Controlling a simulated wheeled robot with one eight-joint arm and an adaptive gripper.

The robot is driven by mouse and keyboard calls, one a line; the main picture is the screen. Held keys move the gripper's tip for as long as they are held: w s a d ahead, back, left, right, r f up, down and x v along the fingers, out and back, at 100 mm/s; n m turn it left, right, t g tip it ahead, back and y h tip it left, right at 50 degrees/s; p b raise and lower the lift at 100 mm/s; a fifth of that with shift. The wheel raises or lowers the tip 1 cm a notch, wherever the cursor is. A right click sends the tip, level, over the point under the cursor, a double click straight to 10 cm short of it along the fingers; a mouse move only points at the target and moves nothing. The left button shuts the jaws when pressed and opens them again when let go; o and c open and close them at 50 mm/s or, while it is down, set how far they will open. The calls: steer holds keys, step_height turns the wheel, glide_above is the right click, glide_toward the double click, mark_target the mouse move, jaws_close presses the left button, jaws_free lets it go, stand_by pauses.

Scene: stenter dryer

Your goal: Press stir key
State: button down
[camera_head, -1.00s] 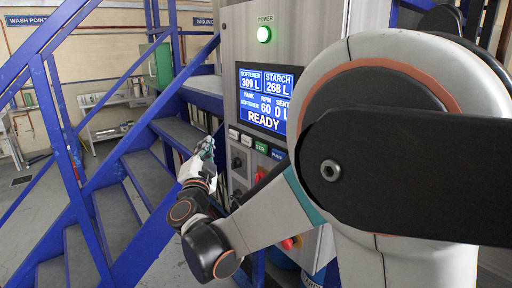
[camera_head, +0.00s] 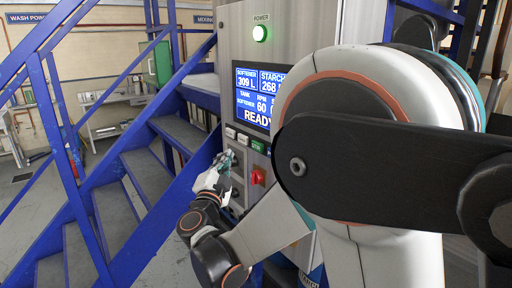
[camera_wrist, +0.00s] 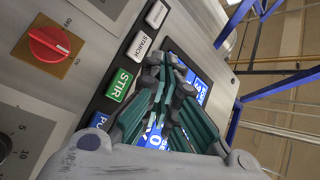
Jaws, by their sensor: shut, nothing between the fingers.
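The green STIR key (camera_head: 257,146) is on the control panel below the blue screen. In the wrist view the STIR key (camera_wrist: 119,84) sits between the white STARCH key (camera_wrist: 138,46) and a blue key (camera_wrist: 99,120). My gripper (camera_head: 226,158) is in front of the panel, below and left of the STIR key in the head view. In the wrist view its shut, empty fingers (camera_wrist: 168,68) lie over the screen, to the right of the key row. The STIR key is mostly clear of them; contact cannot be told.
A red rotary switch (camera_wrist: 49,44) is on the panel near the keys, beside a numbered dial (camera_wrist: 10,145). The screen (camera_head: 257,98) reads READY, and a green POWER lamp (camera_head: 260,33) is lit. Blue-railed stairs (camera_head: 130,185) stand left of the panel.

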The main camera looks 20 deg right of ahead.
steer(key=w+d, duration=0.2)
steer(key=d, duration=0.4)
steer(key=shift+d, duration=0.3)
steer(key=shift+w+d, duration=0.1)
stand_by(1.2)
steer(key=shift+w+d, duration=0.1)
steer(key=shift+d, duration=0.25)
steer(key=shift+w+d, duration=0.2)
steer(key=shift+d, duration=0.3)
stand_by(0.8)
steer(key=shift+a, duration=0.15)
steer(key=shift+s+a+b, duration=0.35)
steer(key=shift+a+b, duration=0.05)
steer(key=shift+a, duration=0.35)
